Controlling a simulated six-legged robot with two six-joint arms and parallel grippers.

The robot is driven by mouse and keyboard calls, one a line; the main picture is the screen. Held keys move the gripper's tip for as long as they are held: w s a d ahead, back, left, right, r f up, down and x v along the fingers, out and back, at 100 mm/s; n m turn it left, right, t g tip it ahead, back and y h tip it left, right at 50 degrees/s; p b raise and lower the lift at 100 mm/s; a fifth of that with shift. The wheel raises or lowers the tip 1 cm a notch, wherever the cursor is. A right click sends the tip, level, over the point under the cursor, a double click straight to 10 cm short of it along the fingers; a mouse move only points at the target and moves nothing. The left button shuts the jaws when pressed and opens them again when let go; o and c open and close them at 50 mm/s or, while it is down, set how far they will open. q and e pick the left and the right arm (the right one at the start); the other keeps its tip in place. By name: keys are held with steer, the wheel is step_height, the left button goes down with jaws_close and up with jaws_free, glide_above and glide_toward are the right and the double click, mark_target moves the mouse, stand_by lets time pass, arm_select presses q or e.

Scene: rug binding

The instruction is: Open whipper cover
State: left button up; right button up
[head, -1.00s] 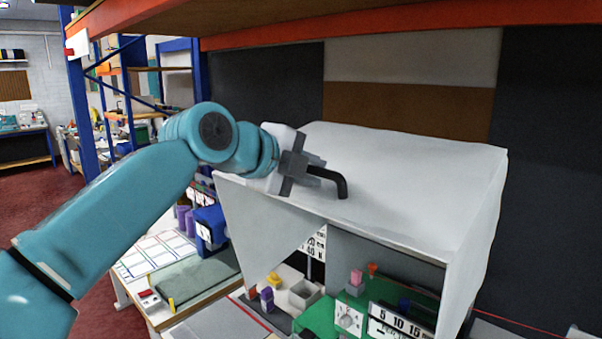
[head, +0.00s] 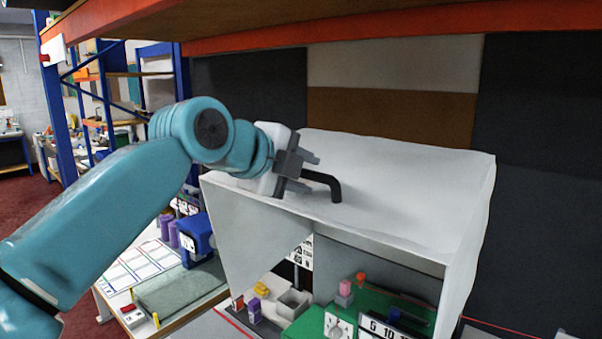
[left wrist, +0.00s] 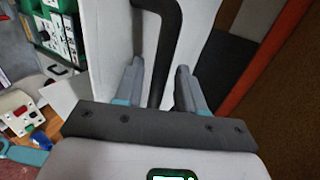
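The whipper cover (head: 400,185) is a pale grey hood with a flat sloping top and an open front, standing over a green machine. Its black bent handle (head: 334,187) sticks up from the top near the left side. My left gripper (head: 312,172) is at the handle, its two fingers apart. In the left wrist view, the black handle (left wrist: 168,45) runs between the two open fingers (left wrist: 158,85), with gaps showing on both sides. I cannot tell how deep the handle sits between them. My right gripper is not in view.
An orange-edged shelf (head: 340,40) hangs above the cover. Under the hood are a green machine top (head: 385,300) and small coloured parts. A blue device (head: 197,236) and a grey-green mat (head: 180,287) lie on the bench to the left. Dark wall panels stand behind.

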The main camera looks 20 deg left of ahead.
arm_select(q)
steer(key=shift+s, duration=0.1)
steer(key=shift+s+a, duration=0.1)
steer(key=b+v, duration=0.1)
steer(key=v, duration=1.5)
steer(key=shift+s+r, duration=0.1)
steer(key=shift+s, duration=0.05)
